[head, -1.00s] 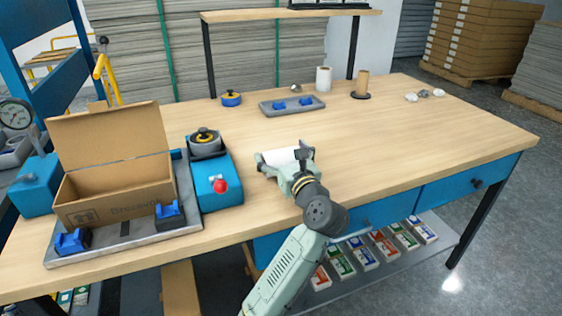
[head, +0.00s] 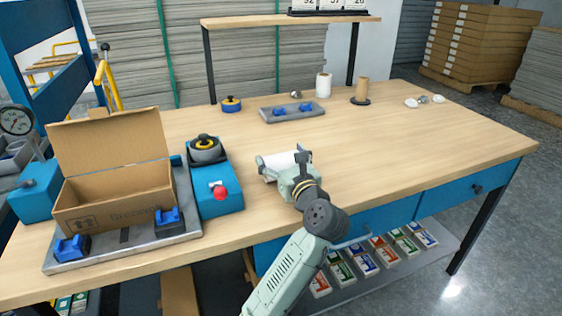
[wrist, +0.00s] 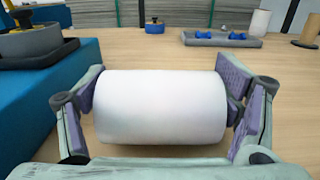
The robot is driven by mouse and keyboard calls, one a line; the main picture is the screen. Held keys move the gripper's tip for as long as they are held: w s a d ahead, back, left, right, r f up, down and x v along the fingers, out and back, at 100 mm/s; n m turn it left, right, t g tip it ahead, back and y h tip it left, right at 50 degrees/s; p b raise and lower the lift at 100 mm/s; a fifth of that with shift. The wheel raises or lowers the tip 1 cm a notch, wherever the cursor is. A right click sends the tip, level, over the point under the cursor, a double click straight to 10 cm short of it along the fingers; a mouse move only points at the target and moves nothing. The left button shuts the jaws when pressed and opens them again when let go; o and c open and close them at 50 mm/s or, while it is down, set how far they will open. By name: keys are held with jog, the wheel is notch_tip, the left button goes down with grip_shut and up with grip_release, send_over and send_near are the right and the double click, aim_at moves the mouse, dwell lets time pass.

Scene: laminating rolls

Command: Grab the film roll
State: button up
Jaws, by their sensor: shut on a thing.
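A white film roll (wrist: 160,107) lies on its side between the two fingers of my gripper in the wrist view. The purple-padded fingers close on the roll's two ends. In the head view my gripper (head: 283,164) is over the front middle of the wooden table (head: 400,150), and only part of the white roll (head: 283,160) shows, the rest hidden by the gripper. I cannot tell whether the roll touches the table. Another white roll (head: 323,85) stands upright at the back of the table.
A blue machine with a red button (head: 219,192) stands close left of my gripper. Further left is an open cardboard box (head: 115,200) on a grey plate. A grey tray (head: 292,112) and a brown roll (head: 361,91) are at the back.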

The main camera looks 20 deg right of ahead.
aim_at(281, 156)
jog(key=shift+r, duration=0.55)
jog(key=shift+s+r, duration=0.25)
jog(key=shift+r, duration=0.75)
jog(key=s+a+b, duration=0.2)
jog(key=s+b, duration=0.4)
jog(key=s, duration=0.1)
jog(key=s+a+r+b, duration=0.1)
jog(key=s+a+b, duration=0.1)
jog(key=s+b, duration=0.5)
jog(key=shift+s+a+r, duration=0.15)
jog(key=shift+s+a, duration=0.2)
jog(key=shift+s, duration=0.05)
